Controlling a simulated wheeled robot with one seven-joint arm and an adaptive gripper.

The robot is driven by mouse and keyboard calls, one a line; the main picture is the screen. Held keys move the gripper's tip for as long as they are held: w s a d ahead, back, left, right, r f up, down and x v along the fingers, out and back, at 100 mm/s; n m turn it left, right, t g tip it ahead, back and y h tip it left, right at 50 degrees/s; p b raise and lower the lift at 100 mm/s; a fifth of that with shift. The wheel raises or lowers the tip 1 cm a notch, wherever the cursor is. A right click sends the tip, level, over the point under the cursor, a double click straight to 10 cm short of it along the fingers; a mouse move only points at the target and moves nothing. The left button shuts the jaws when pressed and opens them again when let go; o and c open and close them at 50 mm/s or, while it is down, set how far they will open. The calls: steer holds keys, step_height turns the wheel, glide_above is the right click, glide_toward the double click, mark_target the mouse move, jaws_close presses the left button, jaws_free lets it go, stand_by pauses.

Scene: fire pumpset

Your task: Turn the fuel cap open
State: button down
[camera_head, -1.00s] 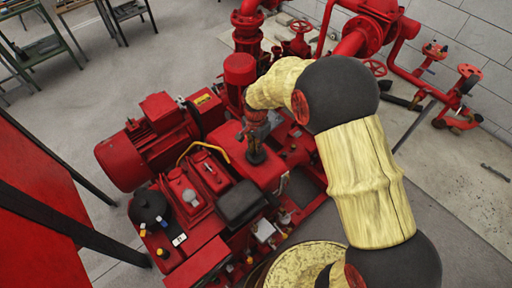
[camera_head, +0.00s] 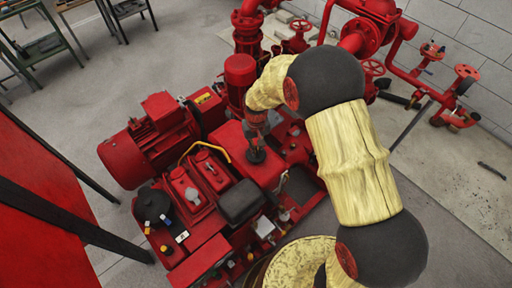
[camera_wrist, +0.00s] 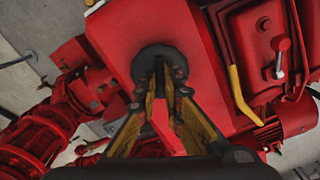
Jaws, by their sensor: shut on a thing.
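The fuel cap (camera_wrist: 152,56) is a dark round piece on top of the red tank (camera_wrist: 110,30). In the wrist view, my gripper (camera_wrist: 162,88) reaches to the cap, its two fingers close together on the cap's raised middle part. The fingertips partly hide that part, so its exact turn cannot be told.
A red motor (camera_head: 140,152) and red engine covers (camera_head: 190,190) lie left of the tank. A yellow handle (camera_wrist: 240,95) is close on the right in the wrist view. Red pipes and valves (camera_head: 375,68) stand behind. A red panel (camera_head: 40,190) is at far left.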

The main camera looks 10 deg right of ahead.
steer(key=n+p, duration=0.1)
steer(key=n, duration=0.4)
stand_by(0.6)
steer(key=c, duration=1.9)
jaws_free()
steer(key=shift+r, duration=0.1)
step_height(320, 180, up, 12)
steer(key=shift+f, duration=0.1)
